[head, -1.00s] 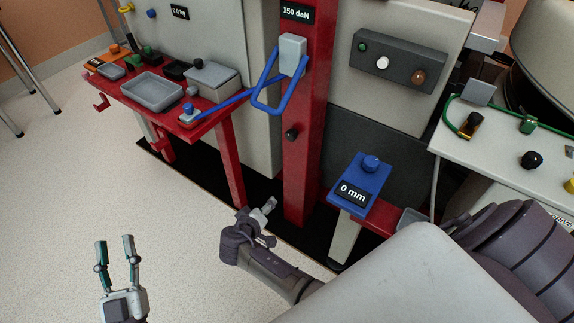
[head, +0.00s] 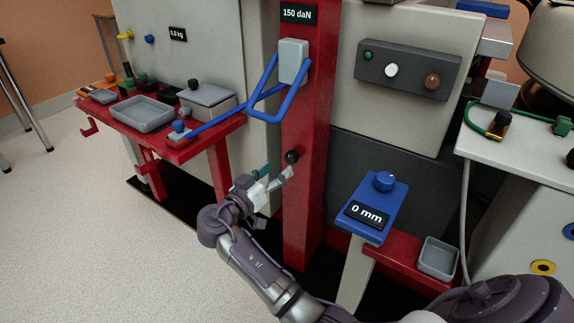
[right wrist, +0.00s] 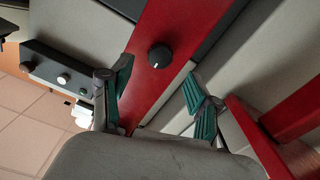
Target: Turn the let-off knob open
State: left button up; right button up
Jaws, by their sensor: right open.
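A round black knob (head: 291,157) sits on the front of the red column (head: 305,120), below the blue handle. No label shows on it. In the right wrist view the black knob (right wrist: 160,57) has a short white mark near its lower left edge. My right gripper (head: 275,175) is just left of and below the knob in the head view. In the right wrist view my right gripper (right wrist: 158,78) has its fingers spread apart, with the knob appearing between and beyond them. Nothing is held, and contact with the knob does not show. My left gripper is not in view.
A blue handle (head: 262,97) juts from the column above the knob. A blue box (head: 390,215) with a blue knob (head: 384,181) and a "0 mm" display stands to the right. A red shelf (head: 220,127) with trays is at left. Open floor (head: 70,220) lies at lower left.

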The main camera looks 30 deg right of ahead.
aim_at(289, 160)
jog(key=b+x, duration=0.1)
jog(key=x, duration=0.4)
jog(key=shift+w+d, duration=0.1)
jog(key=shift+d, duration=0.15)
jog(key=c, duration=1.2)
jog(key=shift+o, duration=0.2)
